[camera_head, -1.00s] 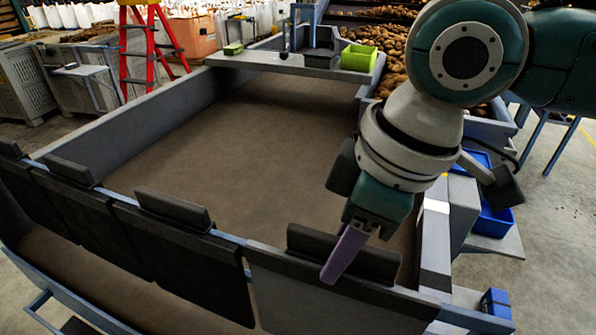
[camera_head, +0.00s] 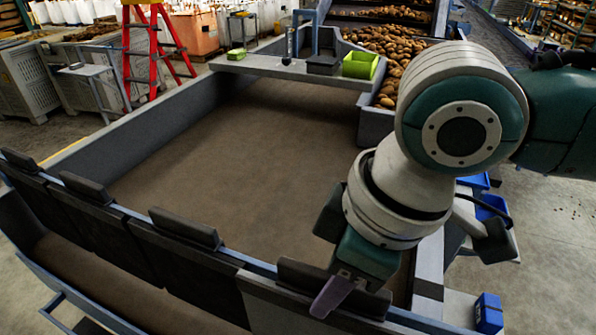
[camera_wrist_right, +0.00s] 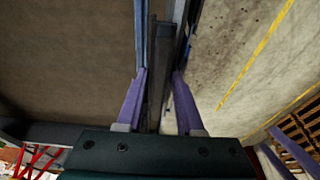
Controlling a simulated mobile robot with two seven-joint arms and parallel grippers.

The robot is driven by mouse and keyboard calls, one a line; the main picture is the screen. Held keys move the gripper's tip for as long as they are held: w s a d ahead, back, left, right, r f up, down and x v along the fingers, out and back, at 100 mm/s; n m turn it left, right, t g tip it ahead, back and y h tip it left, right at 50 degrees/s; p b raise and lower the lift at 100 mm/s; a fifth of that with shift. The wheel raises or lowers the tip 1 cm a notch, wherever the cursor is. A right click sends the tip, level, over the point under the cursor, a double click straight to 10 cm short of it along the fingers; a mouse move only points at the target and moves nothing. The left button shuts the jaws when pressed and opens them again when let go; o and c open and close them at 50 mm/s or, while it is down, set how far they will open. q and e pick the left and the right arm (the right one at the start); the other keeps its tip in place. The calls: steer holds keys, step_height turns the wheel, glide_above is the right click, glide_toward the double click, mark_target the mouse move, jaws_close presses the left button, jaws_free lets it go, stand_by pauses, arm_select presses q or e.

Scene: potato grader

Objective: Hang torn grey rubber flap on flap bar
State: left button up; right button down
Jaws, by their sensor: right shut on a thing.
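The grey rubber flap (camera_head: 272,312) is the rightmost and lighter one in the head view, at the blue flap bar (camera_head: 262,267). Its dark top strip (camera_head: 300,276) stands above the bar. My right gripper (camera_head: 326,305) is shut on this strip; one purple finger shows on its near side. In the right wrist view, the two purple fingers (camera_wrist_right: 158,88) stand on either side of the dark strip (camera_wrist_right: 158,55). I cannot tell whether the flap is seated on the bar. No tear is visible. My left gripper is out of view.
Several darker flaps (camera_head: 175,270) hang along the bar to the left. Behind it is a wide brown belt bed (camera_head: 230,160) with grey side walls. A blue box (camera_head: 489,313) stands at the right end. A green bin (camera_head: 360,64) and potatoes (camera_head: 392,45) lie beyond.

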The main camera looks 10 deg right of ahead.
steer(key=s+a+p, duration=0.3)
steer(key=s+a, duration=0.1)
steer(key=s, duration=0.1)
steer(key=shift+s+p, duration=0.3)
steer(key=shift+p, duration=0.1)
steer(key=shift+r, duration=0.2)
